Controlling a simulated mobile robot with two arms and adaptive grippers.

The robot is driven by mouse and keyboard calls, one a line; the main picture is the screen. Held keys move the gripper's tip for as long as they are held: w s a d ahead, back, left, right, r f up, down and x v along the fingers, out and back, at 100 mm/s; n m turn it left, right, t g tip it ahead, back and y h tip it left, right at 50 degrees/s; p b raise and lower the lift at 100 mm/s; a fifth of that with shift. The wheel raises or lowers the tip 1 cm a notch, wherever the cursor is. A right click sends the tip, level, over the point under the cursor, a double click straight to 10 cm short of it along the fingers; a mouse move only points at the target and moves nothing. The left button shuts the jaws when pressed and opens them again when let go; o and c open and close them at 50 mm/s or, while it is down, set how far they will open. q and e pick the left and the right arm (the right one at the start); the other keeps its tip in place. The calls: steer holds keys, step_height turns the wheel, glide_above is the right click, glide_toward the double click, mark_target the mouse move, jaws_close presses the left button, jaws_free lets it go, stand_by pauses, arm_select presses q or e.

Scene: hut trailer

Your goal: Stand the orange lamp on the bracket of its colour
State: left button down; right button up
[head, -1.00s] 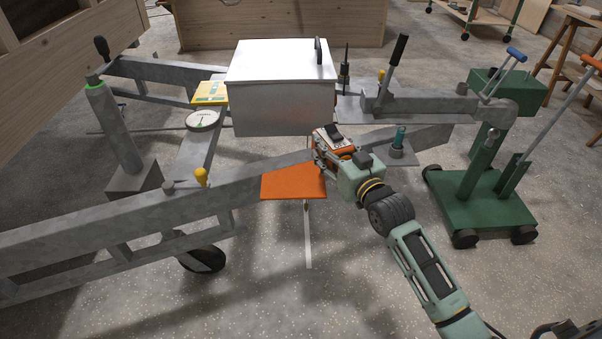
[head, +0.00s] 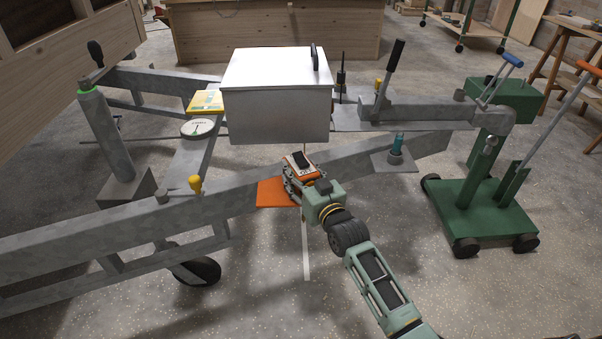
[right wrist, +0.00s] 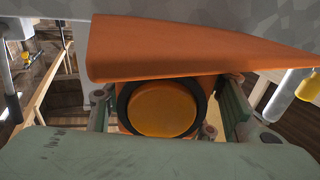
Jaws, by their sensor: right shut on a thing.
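The orange lamp (head: 301,166) has an orange body with a dark top in the head view. In the right wrist view it shows a round amber lens (right wrist: 163,109) with a black rim. My right gripper (head: 296,184) is shut on the lamp, with a finger at each side of it. The orange bracket (head: 273,194) is a flat plate on the side of the grey frame beam. In the head view the lamp overlaps its right end; in the wrist view the bracket (right wrist: 180,45) fills the upper part. Contact between lamp and bracket cannot be told. My left gripper is out of view.
A white box (head: 275,110) stands on the trailer frame just behind the lamp. A grey bracket with a teal lamp (head: 397,143) is to the right. A yellow-topped peg (head: 195,184) is on the beam at left. A green wheeled stand (head: 485,215) is at right. The floor in front is clear.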

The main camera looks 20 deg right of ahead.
steer(key=o, duration=1.3)
steer(key=shift+f, duration=0.1)
steer(key=shift+o, duration=0.2)
